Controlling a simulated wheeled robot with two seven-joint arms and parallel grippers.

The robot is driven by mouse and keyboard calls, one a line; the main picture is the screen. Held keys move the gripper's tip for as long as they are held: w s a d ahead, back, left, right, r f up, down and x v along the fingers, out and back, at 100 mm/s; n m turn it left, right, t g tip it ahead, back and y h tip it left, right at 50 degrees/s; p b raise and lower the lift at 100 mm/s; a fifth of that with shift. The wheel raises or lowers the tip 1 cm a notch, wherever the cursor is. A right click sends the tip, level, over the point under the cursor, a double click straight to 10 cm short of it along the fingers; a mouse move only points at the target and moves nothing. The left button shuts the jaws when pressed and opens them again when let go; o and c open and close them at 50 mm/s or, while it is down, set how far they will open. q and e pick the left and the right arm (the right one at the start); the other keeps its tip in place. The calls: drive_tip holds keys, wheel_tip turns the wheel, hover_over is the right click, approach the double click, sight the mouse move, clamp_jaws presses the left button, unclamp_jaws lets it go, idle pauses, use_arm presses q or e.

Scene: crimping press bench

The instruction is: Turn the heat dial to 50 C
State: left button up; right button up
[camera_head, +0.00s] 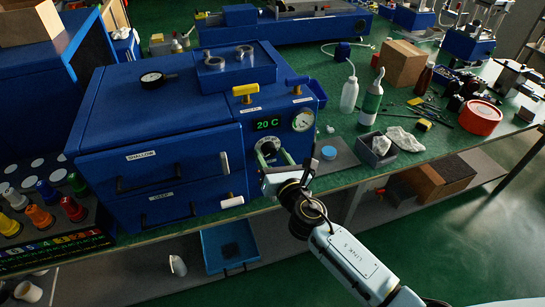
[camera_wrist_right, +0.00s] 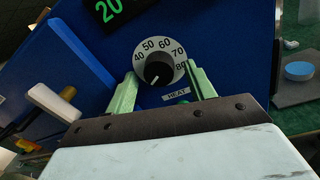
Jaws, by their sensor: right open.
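The heat dial (camera_head: 267,146) is on the front of the blue press box. In the right wrist view its black knob (camera_wrist_right: 158,71) sits on a white face marked 40 to 80, above a HEAT label (camera_wrist_right: 177,95). The knob's white pointer line points to the lower left. The green display (camera_head: 268,124) above the dial reads 20 C. My right gripper (camera_head: 274,158) is open, its green fingers on either side of the dial's lower part. In the right wrist view the gripper (camera_wrist_right: 162,88) shows gaps between both fingers and the knob. My left gripper is not in view.
A round gauge (camera_head: 304,120) is right of the dial, with a yellow lever (camera_head: 246,90) above. A white-ended handle (camera_wrist_right: 52,102) is left of my fingers. A blue round lid (camera_head: 329,152) and a grey bin (camera_head: 377,150) are to the right.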

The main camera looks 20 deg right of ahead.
drive_tip(key=c, duration=1)
drive_tip(key=shift+o, duration=0.2)
